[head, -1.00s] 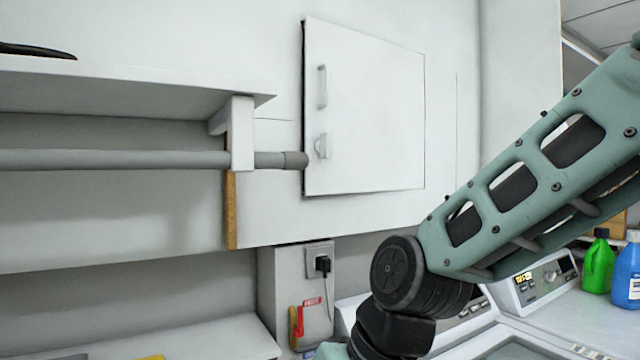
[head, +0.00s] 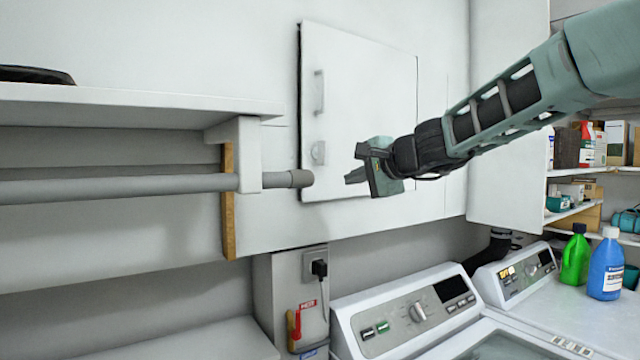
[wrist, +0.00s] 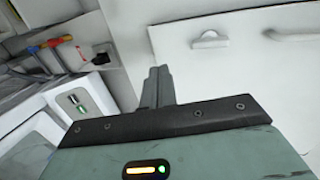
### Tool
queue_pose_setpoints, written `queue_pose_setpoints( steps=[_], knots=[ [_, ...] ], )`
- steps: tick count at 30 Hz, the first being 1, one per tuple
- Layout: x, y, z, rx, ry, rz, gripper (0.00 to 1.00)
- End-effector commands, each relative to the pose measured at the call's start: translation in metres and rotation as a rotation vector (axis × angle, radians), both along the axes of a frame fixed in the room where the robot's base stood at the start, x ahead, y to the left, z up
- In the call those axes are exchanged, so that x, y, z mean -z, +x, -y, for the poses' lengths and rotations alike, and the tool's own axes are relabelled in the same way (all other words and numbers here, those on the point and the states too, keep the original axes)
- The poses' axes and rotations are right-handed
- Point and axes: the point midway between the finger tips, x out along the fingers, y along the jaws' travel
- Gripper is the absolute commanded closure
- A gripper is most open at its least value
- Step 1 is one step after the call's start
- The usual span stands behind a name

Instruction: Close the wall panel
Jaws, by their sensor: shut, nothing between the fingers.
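The white wall panel (head: 355,90) is a square door on the wall above the machines, seen in the head view. It stands slightly proud of the wall, with a dark gap along its left edge. It has a long vertical handle (head: 319,92) and a small latch (head: 318,153) near that left edge. My gripper (head: 350,180) is in front of the panel's lower part, fingers shut and empty, pointing left. In the wrist view the shut fingers (wrist: 158,72) show beside the panel (wrist: 235,70), with the latch (wrist: 209,40) and handle (wrist: 291,34) beyond.
A grey rod (head: 120,187) under a white shelf (head: 130,100) ends close to the panel's lower left corner. Washing machines (head: 400,310) stand below. Green (head: 576,258) and blue (head: 606,268) bottles stand at the right. An outlet with a plug (head: 319,267) is below the panel.

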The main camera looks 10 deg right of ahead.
Motion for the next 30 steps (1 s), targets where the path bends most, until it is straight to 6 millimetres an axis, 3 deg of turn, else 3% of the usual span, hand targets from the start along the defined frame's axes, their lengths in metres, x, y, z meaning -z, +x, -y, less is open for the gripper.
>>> queue_pose_setpoints(
  steps=[13, 18, 30],
  knots=[
    [0.026, 0.078, -0.033, -0.004, 0.001, -0.005, 1.00],
    [0.024, 0.100, -0.042, -0.004, 0.000, -0.003, 1.00],
    [0.027, 0.114, -0.047, -0.004, -0.003, -0.002, 1.00]
  ],
)
